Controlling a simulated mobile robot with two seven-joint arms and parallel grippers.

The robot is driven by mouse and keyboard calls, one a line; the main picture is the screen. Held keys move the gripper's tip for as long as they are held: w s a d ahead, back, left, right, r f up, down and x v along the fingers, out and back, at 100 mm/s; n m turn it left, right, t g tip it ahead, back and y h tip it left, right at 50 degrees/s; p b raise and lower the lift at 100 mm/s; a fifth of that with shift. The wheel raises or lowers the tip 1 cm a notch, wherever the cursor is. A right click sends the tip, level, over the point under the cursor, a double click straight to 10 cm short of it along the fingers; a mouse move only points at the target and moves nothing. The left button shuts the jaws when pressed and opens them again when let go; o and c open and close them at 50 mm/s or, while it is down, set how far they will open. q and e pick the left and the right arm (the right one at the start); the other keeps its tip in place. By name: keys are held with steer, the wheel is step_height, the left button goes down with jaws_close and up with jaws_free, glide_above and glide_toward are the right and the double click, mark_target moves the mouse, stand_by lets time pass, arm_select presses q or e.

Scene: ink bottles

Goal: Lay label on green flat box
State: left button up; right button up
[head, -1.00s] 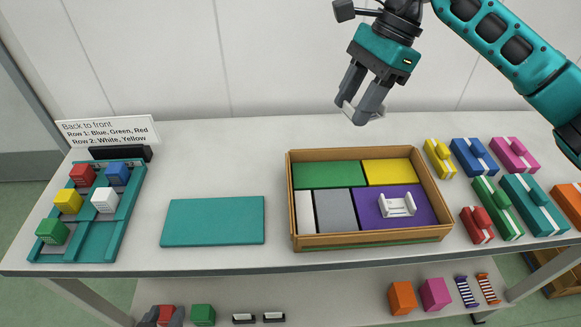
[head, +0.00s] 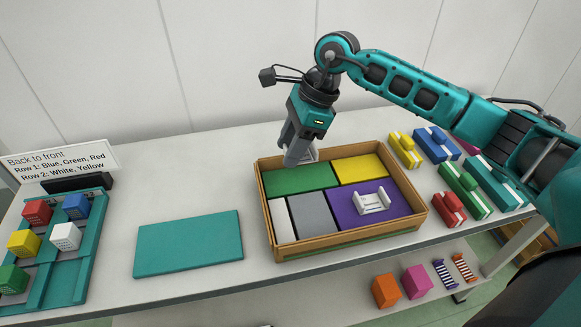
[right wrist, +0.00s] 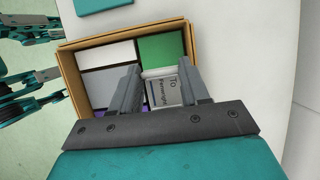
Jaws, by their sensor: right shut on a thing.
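The green flat box (head: 300,180) lies at the back left inside a shallow wooden tray (head: 345,247). It also shows in the right wrist view (right wrist: 165,50). My right gripper (head: 294,158) is over the tray's back left edge, close to the green box. It is shut on the label (right wrist: 162,92), a pale piece with dark print, partly hidden between the fingers. In the right wrist view the label overlaps the lower part of the green box; I cannot tell whether they touch.
The tray also holds a yellow box (head: 360,170), a grey box (head: 312,214), a white box (head: 282,220) and a purple box (head: 345,212) with a white holder (head: 372,201) on it. A teal mat (head: 188,246) lies left. Coloured boxes stand right of the tray.

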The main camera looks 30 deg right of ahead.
mark_target(284, 181)
steer(key=shift+f, duration=3.05)
steer(key=shift+f, duration=0.1)
steer(key=shift+f+b, duration=0.15)
steer(key=shift+b, duration=0.2)
steer(key=o, duration=0.7)
